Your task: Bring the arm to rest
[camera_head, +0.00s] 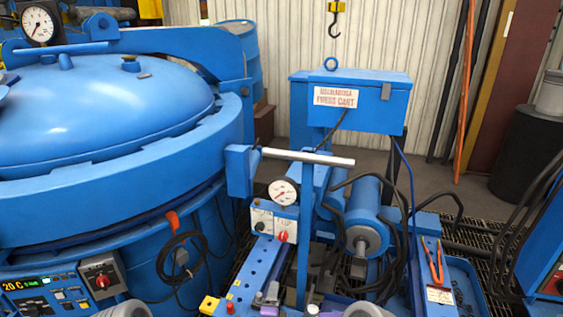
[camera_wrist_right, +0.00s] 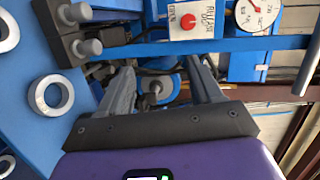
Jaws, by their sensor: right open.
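My right gripper shows in the right wrist view (camera_wrist_right: 160,78), its two grey fingers spread apart with nothing held between them. Its black mount and purple body fill the bottom of that view. In the head view only a small part of my right gripper (camera_head: 268,296) shows low in the middle, by the blue perforated rail (camera_head: 255,268) of the cart. I cannot tell the exact gap to the rail. My left gripper is not in view.
The large blue furnace lid (camera_head: 100,95) fills the left. The blue cart box (camera_head: 350,100) stands behind the gripper, with a gauge (camera_head: 284,192), a horizontal bar (camera_head: 308,157) and dark hoses nearby. Orange-handled pliers (camera_head: 433,262) lie at the right. A crane hook (camera_head: 335,25) hangs behind.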

